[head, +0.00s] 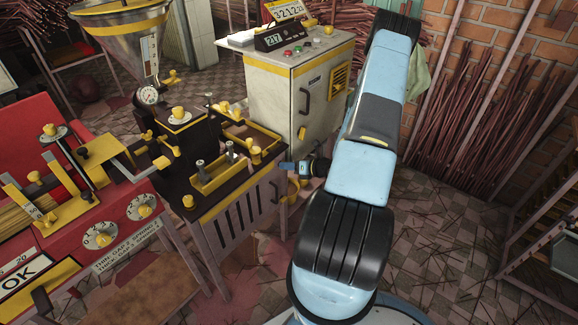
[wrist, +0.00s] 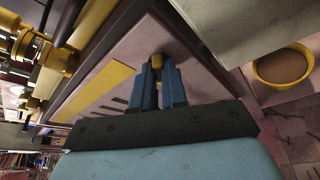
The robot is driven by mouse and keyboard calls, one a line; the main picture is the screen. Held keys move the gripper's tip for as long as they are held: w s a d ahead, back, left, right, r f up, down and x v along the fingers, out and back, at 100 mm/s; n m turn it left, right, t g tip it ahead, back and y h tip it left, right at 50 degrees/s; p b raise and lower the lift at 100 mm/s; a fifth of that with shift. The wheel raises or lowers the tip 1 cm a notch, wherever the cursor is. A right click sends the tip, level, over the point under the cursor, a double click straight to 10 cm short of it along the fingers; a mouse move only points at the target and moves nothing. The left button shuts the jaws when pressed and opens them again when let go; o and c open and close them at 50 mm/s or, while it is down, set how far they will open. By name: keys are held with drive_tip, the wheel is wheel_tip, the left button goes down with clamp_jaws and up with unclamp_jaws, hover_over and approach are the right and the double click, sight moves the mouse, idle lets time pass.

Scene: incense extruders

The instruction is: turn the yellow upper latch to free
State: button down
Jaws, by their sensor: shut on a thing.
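My gripper (wrist: 172,84) shows in the wrist view with its two blue fingers closed around a small yellow piece, which looks like the upper latch (wrist: 156,62). Only its end shows between the fingertips; which way it is turned cannot be told. It sits by the top edge of a pale slotted panel (wrist: 125,75) with a yellow strip. In the head view my gripper (head: 287,166) is at the right end of the dark bench's slotted front (head: 240,212). The latch is hidden there.
A yellow ring (wrist: 283,66) is close to the right of my gripper in the wrist view. Yellow fittings (wrist: 55,55) stick out at the left. A white control cabinet (head: 300,95) stands behind the bench. A red machine (head: 110,205) is at the left.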

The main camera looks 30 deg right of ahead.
drive_tip(key=shift+d+f+n+h, duration=0.1)
drive_tip(key=shift+n+h, duration=0.2)
idle(0.4)
drive_tip(key=c, duration=1.2)
unclamp_jaws()
drive_tip(key=shift+o, duration=0.2)
drive_tip(key=v, duration=1.3)
drive_tip(key=shift+s+d, duration=0.15)
drive_tip(key=shift+s, duration=0.15)
